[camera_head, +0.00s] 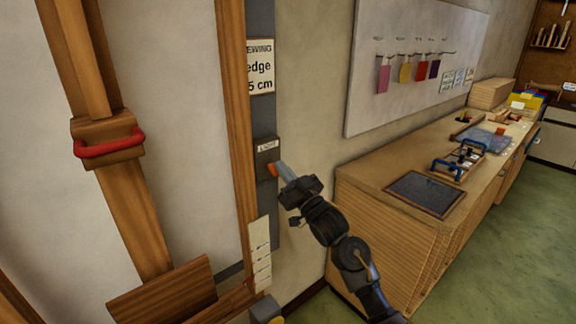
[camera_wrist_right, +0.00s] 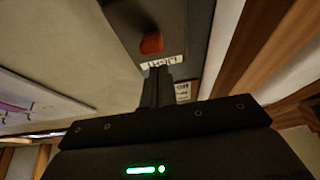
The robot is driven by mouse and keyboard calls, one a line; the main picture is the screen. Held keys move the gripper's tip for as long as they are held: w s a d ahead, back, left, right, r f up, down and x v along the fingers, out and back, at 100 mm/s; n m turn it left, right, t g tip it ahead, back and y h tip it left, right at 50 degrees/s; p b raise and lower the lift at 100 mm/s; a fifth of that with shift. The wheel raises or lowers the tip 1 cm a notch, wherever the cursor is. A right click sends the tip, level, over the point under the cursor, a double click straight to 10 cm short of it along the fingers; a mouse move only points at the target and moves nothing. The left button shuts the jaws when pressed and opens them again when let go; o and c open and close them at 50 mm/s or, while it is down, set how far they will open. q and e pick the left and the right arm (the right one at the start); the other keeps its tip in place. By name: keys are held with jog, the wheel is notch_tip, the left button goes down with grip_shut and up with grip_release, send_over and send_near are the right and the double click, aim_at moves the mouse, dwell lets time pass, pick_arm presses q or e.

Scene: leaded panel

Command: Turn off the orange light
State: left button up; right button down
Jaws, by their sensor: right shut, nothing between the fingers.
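A dark switch box (camera_head: 266,153) with a small label that appears to read LIGHT is mounted on the grey strip beside the wooden post. An orange button (camera_head: 272,170) sits on its lower part. In the right wrist view the orange button (camera_wrist_right: 151,43) is on the dark box face (camera_wrist_right: 185,25), with the label upside down next to it. My right gripper (camera_head: 283,170) is shut and empty, with its fingertips close in front of the button. In the wrist view its fingertips (camera_wrist_right: 158,75) lie near the label; contact cannot be told. My left gripper is not in view.
A wooden bench (camera_head: 365,185) with a dark panel and tools runs along the wall to the right. A white board (camera_head: 412,60) with coloured samples hangs above. A wooden beam with a red handle (camera_head: 110,146) stands at left. Green floor (camera_head: 500,240) is clear at right.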

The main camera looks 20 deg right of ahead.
jog(key=v, duration=0.9)
jog(key=shift+s, duration=0.2)
jog(key=shift+r, duration=0.1)
dwell(0.4)
